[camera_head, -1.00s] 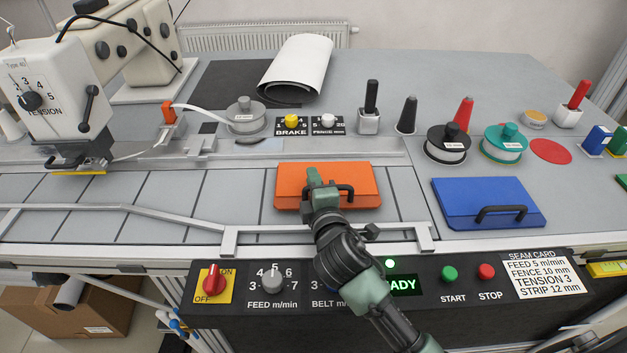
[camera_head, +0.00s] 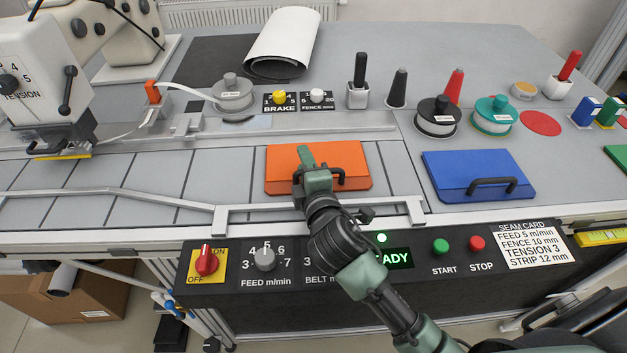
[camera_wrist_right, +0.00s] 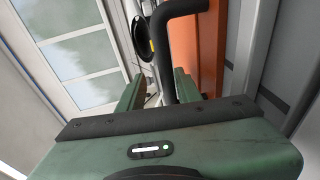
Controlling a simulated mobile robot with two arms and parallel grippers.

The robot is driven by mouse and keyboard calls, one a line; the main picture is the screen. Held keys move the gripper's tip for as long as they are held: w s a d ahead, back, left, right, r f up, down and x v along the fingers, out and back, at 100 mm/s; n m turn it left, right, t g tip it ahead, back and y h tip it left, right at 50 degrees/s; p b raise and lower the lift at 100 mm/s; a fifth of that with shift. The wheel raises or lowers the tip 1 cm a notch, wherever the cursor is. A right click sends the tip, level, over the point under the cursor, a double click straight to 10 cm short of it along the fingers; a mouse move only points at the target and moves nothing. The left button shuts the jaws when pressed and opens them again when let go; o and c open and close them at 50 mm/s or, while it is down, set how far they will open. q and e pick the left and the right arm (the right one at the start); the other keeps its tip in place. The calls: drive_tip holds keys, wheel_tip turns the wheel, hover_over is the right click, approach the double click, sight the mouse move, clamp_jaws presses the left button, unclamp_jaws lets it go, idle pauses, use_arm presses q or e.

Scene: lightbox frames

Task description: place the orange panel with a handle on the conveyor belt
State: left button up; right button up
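The orange panel (camera_head: 278,173) lies flat on the right end of the grey slatted conveyor belt (camera_head: 150,190). Its black handle (camera_head: 354,179) is on the near side and partly hidden behind my right gripper. My right gripper (camera_head: 306,163) is at the panel's front, over the left part of the handle. In the right wrist view the black handle (camera_wrist_right: 172,55) passes between the two green fingers (camera_wrist_right: 160,92), with a gap beside the left finger, so they look open around it. The orange panel (camera_wrist_right: 208,50) shows behind. My left gripper is not in view.
A blue panel (camera_head: 440,165) with a handle lies right of the belt. A metal rail (camera_head: 330,214) runs along the belt's front edge, above the control panel (camera_head: 420,240). The sewing machine (camera_head: 40,80) stands at the left. The belt left of the orange panel is clear.

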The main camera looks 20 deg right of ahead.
drive_tip(key=s, duration=0.3)
drive_tip(key=s+r, duration=0.1)
drive_tip(key=s, duration=0.2)
drive_tip(key=s+b, duration=0.1)
drive_tip(key=s, duration=0.2)
drive_tip(key=shift+a+r, duration=0.3)
drive_tip(key=shift+a, duration=0.1)
drive_tip(key=shift+s+r, duration=0.25)
drive_tip(key=shift+s, duration=0.25)
